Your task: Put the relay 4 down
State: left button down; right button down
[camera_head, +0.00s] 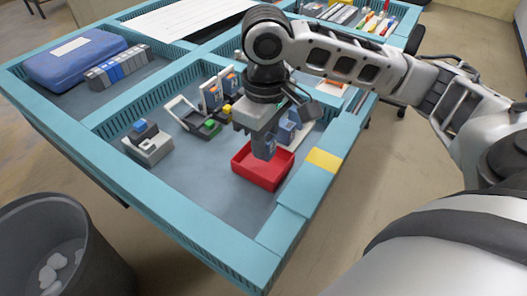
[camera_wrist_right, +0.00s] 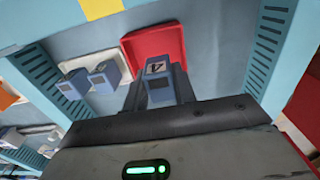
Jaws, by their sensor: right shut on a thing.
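Relay 4 (camera_head: 264,147) is a small blue-grey block. My right gripper (camera_head: 259,132) is shut on it and points down over the red tray (camera_head: 249,177). In the right wrist view relay 4 (camera_wrist_right: 159,90) sits between the fingers, with a label reading 4 on its top end. The red tray (camera_wrist_right: 150,40) lies behind it there and looks empty where it shows. I cannot tell exactly how high the relay is above the tray floor. My left gripper is not in view.
Two similar relays (camera_head: 288,130) stand right beside my gripper. A grey base with a blue block (camera_head: 147,142) and several devices (camera_head: 210,97) stand to the left. Teal rims (camera_head: 222,241) border the tabletop. Bare grey surface lies left of the red tray.

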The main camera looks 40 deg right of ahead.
jog(key=shift+w+f, duration=0.15)
jog(key=shift+f, duration=0.1)
jog(key=shift+w+d+f+b, duration=0.1)
jog(key=shift+f+b, duration=0.1)
jog(key=shift+f, duration=0.7)
jog(key=shift+w+f+b, duration=0.1)
jog(key=shift+f+b, duration=0.05)
jog(key=shift+f, duration=0.75)
jog(key=shift+f, duration=0.1)
jog(key=c, duration=1.1)
grip_release()
jog(key=shift+c, duration=0.2)
notch_tip(320, 180, up, 12)
jog(key=shift+r+p, duration=0.2)
jog(key=shift+p, duration=1.05)
jog(key=shift+f, duration=0.1)
